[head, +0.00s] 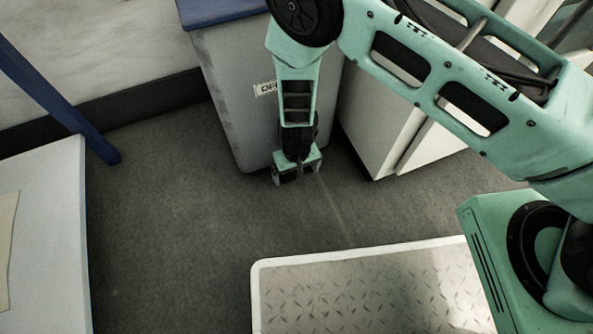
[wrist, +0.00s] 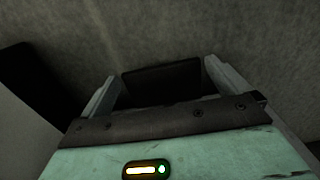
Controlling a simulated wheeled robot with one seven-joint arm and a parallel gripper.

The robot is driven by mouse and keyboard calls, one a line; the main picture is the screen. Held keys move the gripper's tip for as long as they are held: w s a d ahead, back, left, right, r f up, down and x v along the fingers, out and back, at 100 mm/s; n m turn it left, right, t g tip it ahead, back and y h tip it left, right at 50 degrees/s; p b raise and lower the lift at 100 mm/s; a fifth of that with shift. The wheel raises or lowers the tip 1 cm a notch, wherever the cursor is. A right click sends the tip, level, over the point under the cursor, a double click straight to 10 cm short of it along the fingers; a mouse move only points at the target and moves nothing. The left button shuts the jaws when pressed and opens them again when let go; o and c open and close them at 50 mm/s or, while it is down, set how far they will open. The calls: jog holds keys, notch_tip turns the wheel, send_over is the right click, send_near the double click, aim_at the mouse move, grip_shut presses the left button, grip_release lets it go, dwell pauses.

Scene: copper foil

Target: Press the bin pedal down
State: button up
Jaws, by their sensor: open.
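The bin (head: 225,95) is a tall grey box with a blue lid, standing at the back against the wall in the head view. My gripper (head: 297,178) points down close to the floor at the bin's front lower right. In the wrist view my gripper (wrist: 160,76) is open, with its two pale fingers apart. A dark flat rectangular piece, which looks like the pedal (wrist: 162,82), shows between the fingers. In the head view my gripper hides the pedal. I cannot tell whether my gripper touches it or whether it is down.
A white cabinet (head: 385,125) stands right of the bin. A pale table (head: 50,240) with a blue leg or bar (head: 60,95) is at left. My base's tread-plate deck (head: 370,290) is in front. Grey floor (head: 170,210) is clear between them.

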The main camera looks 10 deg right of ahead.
jog(key=c, duration=1.1)
jog(key=shift+s+d+f+p, duration=0.15)
jog(key=shift+f+p, duration=0.15)
jog(key=shift+f, duration=0.2)
jog(key=shift+s+d+f+p, duration=0.1)
jog(key=shift+f+p, duration=0.15)
jog(key=shift+f, duration=0.25)
notch_tip(320, 180, down, 2)
jog(key=shift+s+a+t, duration=0.1)
jog(key=shift+a+t, duration=0.05)
jog(key=shift+t, duration=0.35)
jog(key=shift+s, duration=0.1)
jog(key=o, duration=1.1)
